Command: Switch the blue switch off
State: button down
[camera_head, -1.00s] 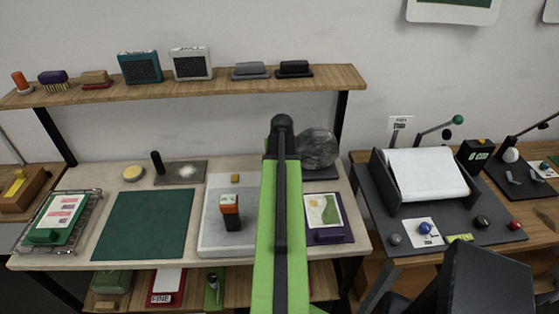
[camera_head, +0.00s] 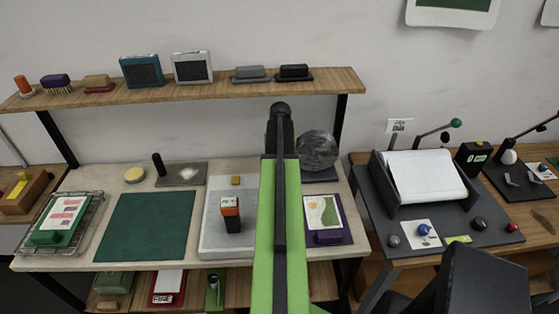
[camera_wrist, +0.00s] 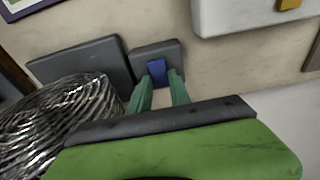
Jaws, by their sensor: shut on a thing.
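The blue switch (camera_wrist: 156,72) stands out from a small dark grey block (camera_wrist: 145,54) in the wrist view. My gripper (camera_wrist: 160,84) has two green fingers, one on each side of the blue switch, and is shut on it. The fingertips partly cover the block's lower edge. I cannot tell which way the switch is set. In the head view my green and black arm hides the switch and the gripper.
In the wrist view, a crinkled silvery thing (camera_wrist: 65,115) lies close left and a dark grey plate (camera_wrist: 80,70) adjoins the block. A white board (camera_wrist: 235,15) is upper right. In the head view, a green mat (camera_head: 148,227) lies left and a dark console (camera_head: 460,195) stands right.

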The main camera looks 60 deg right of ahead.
jog(key=c, duration=1.2)
grip_release()
jog(key=shift+s+a+f+t+h+b, duration=0.2)
jog(key=shift+a+t+h+b, duration=0.1)
jog(key=shift+a+h+b, duration=0.1)
jog(key=shift+s+a+t+h+b, duration=0.25)
jog(key=shift+t+h+b, duration=0.25)
jog(key=shift+h+b, duration=0.2)
jog(key=d+p+v, duration=0.1)
jog(key=p+v, duration=1.6)
jog(key=v, duration=0.1)
jog(key=w+a+f+n+b, duration=0.2)
jog(key=w+a+f+b, duration=0.1)
jog(key=w+a, duration=0.6)
jog(key=w+a+f+n+t+y+b, duration=0.1)
jog(key=w+a+f+n+b, duration=0.1)
jog(key=w+a, duration=0.7)
jog(key=shift+w+a+f+n+b, duration=0.25)
jog(key=shift+w+f+n+b, duration=0.2)
jog(key=shift+w, duration=0.7)
